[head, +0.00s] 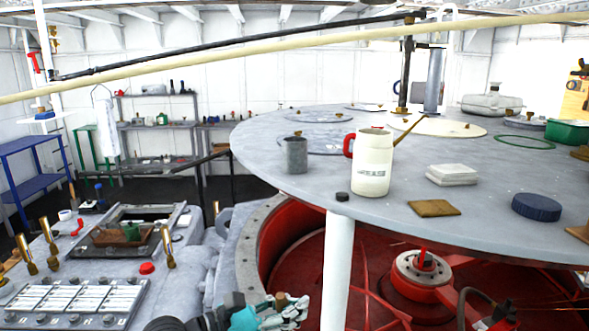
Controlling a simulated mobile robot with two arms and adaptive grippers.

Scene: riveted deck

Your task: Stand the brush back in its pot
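A dark grey cylindrical pot (294,155) stands upright near the left edge of the round grey table. I see no bristles or handle above its rim. I cannot make out the brush for certain in this view. My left gripper (292,310) is low at the bottom edge of the head view, below the tabletop and well apart from the pot. Its pale fingers point right; the picture is too small to tell whether they are open or hold anything. My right gripper is not in view.
A white can (373,165) with red handle and brass spout stands right of the pot. A black puck (342,196), a brown pad (434,208), folded white cloths (452,174) and a blue round tin (536,207) lie on the table. A white post (337,270) stands below its edge.

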